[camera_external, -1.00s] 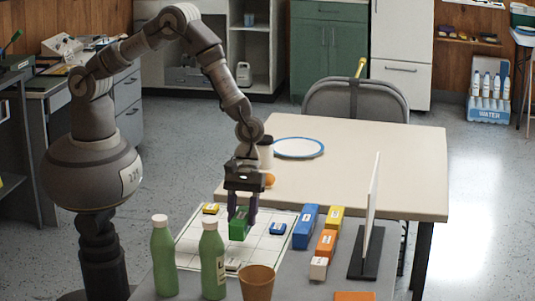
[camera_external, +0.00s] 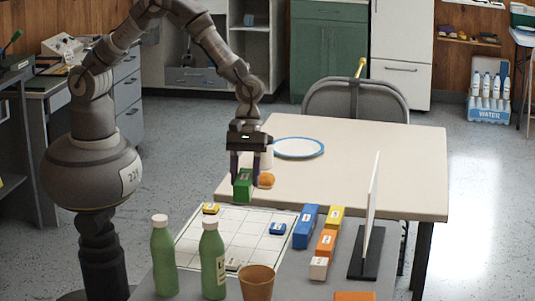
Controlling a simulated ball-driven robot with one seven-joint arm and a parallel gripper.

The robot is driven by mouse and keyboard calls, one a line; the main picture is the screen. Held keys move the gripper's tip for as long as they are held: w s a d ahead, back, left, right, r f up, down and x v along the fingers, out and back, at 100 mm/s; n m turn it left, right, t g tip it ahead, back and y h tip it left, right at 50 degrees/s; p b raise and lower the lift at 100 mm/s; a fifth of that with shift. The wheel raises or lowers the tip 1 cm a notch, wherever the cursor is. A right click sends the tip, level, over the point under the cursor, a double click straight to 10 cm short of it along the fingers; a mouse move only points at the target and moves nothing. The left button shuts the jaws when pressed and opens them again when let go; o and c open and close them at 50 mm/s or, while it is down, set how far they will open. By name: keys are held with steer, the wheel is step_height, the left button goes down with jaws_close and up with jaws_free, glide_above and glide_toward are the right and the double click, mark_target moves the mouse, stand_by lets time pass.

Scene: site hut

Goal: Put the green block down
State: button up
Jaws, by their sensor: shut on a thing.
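The green block (camera_external: 243,185) is between the fingers of my gripper (camera_external: 244,172), which is shut on it. The block hangs in the air, apart from the surface below, and shows in front of the near left edge of the cream table (camera_external: 350,180). The white gridded board (camera_external: 228,227) lies on the grey table below and nearer. On the board are a small yellow block (camera_external: 211,208), a small blue block (camera_external: 278,228) and a pale block (camera_external: 233,264).
Right of the board are a long blue block (camera_external: 305,227), orange block (camera_external: 326,243), yellow block (camera_external: 336,216), white block (camera_external: 318,268) and upright white panel (camera_external: 371,205). Two green bottles (camera_external: 164,258) and a brown cup (camera_external: 257,283) stand in front. An orange ball (camera_external: 266,181) is near my gripper.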

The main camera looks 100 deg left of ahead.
steer(key=w+a+n+t+y+b, duration=0.1)
steer(key=w+a+n+t+y, duration=0.2)
steer(key=a+n, duration=1.4)
steer(key=w+a+n+t+y+b, duration=0.1)
steer(key=w+a+n+y, duration=0.3)
steer(key=a, duration=2.5)
steer(key=shift+h, duration=0.5)
steer(key=f+b, duration=0.1)
steer(key=f, duration=0.4)
steer(key=f+b, duration=0.1)
steer(key=f, duration=0.4)
steer(key=f+b, duration=0.2)
steer(key=f, duration=0.3)
steer(key=shift+w+a, duration=0.25)
steer(key=shift+w, duration=0.05)
steer(key=shift+r, duration=0.15)
steer(key=o, duration=1.1)
steer(key=shift+o, duration=0.2)
